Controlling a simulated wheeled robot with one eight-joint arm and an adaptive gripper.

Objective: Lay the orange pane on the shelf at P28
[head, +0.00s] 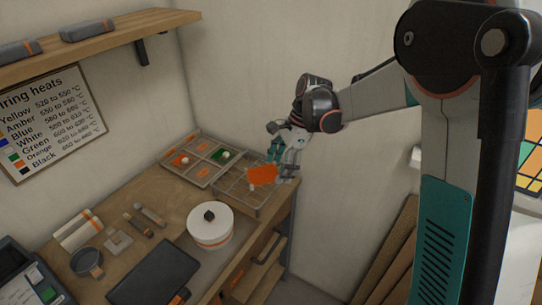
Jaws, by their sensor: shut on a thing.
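The orange pane (262,175) is a small flat bright orange piece at the right end of the workbench. My gripper (278,167) is shut on its edge and holds it over a wire rack (240,196). From this one view I cannot tell whether the pane touches the rack. No P28 mark is readable. A wooden wall shelf (110,40) at the upper left carries grey cases (85,30). I cannot tell which surface is P28.
A divided tray (200,174) with orange and green pieces stands left of the rack. A white round pot (210,228), a dark flat slab (155,275) and small tools (137,226) occupy the bench. A firing heats chart (55,125) hangs on the wall.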

